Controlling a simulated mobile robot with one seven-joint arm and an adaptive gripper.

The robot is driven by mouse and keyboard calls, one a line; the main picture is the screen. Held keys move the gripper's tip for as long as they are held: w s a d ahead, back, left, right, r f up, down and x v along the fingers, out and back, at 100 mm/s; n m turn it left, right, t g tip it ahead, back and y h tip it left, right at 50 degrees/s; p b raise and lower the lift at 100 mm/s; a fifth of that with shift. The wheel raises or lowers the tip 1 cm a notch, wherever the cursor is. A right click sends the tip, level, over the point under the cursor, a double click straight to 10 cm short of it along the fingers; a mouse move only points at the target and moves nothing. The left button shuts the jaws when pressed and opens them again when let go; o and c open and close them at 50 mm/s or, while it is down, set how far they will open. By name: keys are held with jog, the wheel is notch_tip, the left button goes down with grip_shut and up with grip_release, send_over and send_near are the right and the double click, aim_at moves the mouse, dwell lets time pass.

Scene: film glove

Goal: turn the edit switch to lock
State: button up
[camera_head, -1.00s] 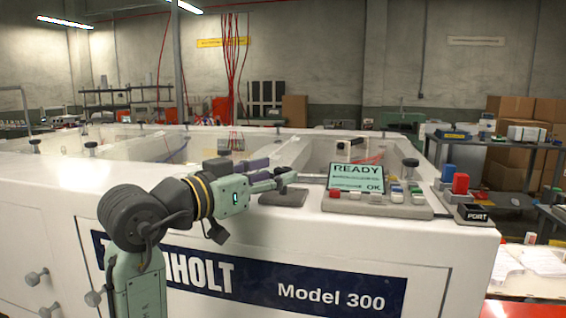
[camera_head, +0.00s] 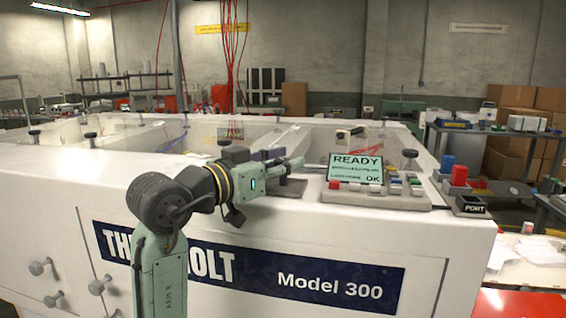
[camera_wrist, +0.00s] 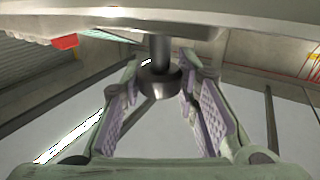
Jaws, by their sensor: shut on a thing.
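In the wrist view, a dark round knob on a short post (camera_wrist: 160,82) stands out from a pale surface at the top of the picture. My gripper (camera_wrist: 162,85) has its two ridged, purple-padded fingers on either side of it and is shut on it. In the head view my gripper (camera_head: 296,163) is over a dark grey plate (camera_head: 290,187) on the white machine top, just left of the console. The gripper hides the knob there. I cannot read any edit or lock marking, nor tell which way the switch is turned.
The console screen (camera_head: 357,168) reads READY and OK, with a red button (camera_head: 335,184) and several other buttons below it. A red block (camera_head: 459,175) and a PORT box (camera_head: 471,206) stand to the right. The white machine's front top edge is clear at left.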

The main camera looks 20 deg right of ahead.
grip_shut()
jog(key=shift+n+t+y, duration=0.6)
jog(key=shift+n+t, duration=0.2)
jog(key=shift+t, duration=0.3)
jog(key=o, duration=0.7)
grip_release()
jog(key=shift+a, duration=0.1)
jog(key=v, duration=1.2)
